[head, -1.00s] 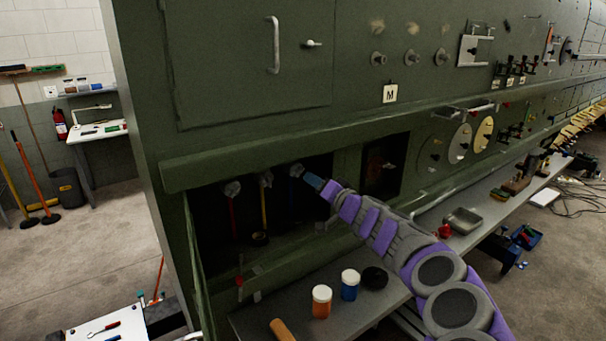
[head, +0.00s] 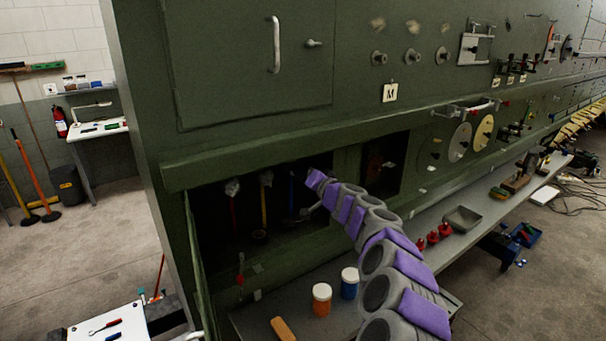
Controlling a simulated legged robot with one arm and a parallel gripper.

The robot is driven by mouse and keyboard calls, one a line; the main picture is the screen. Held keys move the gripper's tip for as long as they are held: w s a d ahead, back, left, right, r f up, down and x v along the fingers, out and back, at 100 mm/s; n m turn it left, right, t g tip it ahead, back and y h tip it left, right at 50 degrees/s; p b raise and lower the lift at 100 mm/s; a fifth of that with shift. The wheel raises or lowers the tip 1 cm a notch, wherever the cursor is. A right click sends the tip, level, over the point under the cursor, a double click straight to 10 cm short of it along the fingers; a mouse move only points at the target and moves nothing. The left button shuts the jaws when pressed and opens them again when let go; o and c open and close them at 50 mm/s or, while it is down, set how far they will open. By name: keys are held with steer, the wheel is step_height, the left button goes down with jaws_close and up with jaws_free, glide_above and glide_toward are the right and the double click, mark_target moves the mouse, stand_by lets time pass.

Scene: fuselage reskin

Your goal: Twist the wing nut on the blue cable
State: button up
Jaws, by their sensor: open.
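The blue cable (head: 291,190) hangs inside the dark recess in the green panel, the rightmost of three cables. Its wing nut is not clearly visible; the end of my arm is close to where the cable top lies. My gripper (head: 312,181) is at the recess opening, just right of the blue cable. Its jaws are open but small and dark in this view, and I cannot tell whether they touch the nut. The red cable (head: 233,212) and yellow cable (head: 264,205) hang to the left, with grey wing nuts (head: 232,187) (head: 266,178) at their tops.
A ledge (head: 385,145) runs above the recess. Below, a grey bench (head: 262,316) holds an orange jar (head: 321,299), a blue jar (head: 349,284) and a wooden handle (head: 283,329). A second dark opening (head: 384,165) lies to the right.

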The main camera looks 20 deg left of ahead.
steer(key=shift+c, duration=0.2)
jaws_close()
